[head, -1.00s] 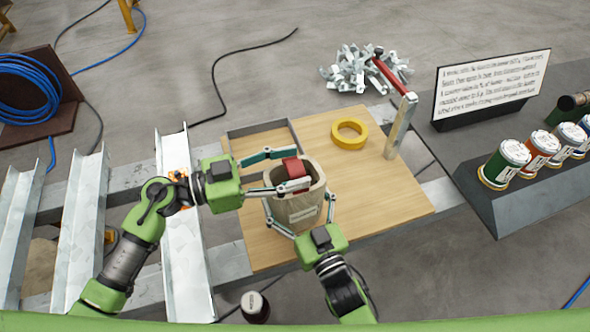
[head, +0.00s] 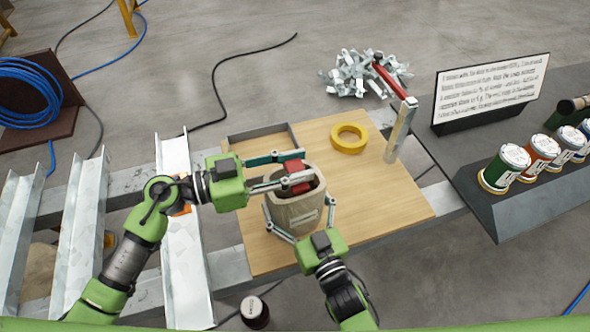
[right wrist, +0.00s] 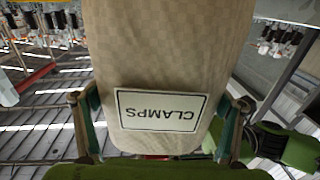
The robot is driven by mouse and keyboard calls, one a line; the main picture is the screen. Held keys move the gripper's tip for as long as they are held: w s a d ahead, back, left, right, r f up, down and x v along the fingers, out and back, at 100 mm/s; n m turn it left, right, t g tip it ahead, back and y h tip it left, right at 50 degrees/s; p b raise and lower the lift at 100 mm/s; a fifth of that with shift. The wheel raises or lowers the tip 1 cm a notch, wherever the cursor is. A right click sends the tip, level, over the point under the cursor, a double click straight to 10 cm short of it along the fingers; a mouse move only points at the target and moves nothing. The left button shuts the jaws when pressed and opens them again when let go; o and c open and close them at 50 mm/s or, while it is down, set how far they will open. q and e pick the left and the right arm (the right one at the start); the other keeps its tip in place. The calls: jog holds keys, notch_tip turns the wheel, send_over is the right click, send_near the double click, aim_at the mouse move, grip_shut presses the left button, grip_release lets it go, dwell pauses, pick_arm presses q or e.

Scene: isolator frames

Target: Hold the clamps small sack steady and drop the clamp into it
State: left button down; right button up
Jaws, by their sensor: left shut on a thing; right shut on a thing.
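The clamps small sack (head: 292,218) is a beige open-topped bag standing on the wooden board. In the right wrist view the sack (right wrist: 165,50) shows a white label reading CLAMPS, upside down. My right gripper (head: 299,213) is shut on the sack, with one finger on each side of it. My left gripper (head: 302,167) is shut on a red clamp (head: 297,179) at the sack's dark mouth. The clamp's lower part is hidden by a finger and the sack's rim. I cannot see the sack's bottom inside.
A grey tray (head: 262,135) lies behind the sack. Labelled jars (head: 503,169) stand at right. Metal channels (head: 85,225) lie at left.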

aim_at(295, 166)
pick_arm(q)
notch_tip(295, 166, up, 8)
jog(key=shift+r, duration=0.25)
jog(key=shift+a+f, duration=0.35)
jog(key=shift+f, duration=0.55)
jog(key=shift+a+f, duration=0.3)
jog(key=shift+f, duration=0.65)
jog(key=shift+a+f, duration=0.35)
jog(key=shift+f, duration=0.55)
jog(key=c, duration=1.5)
grip_release()
jog(key=shift+o, duration=0.2)
jog(key=shift+f, duration=0.1)
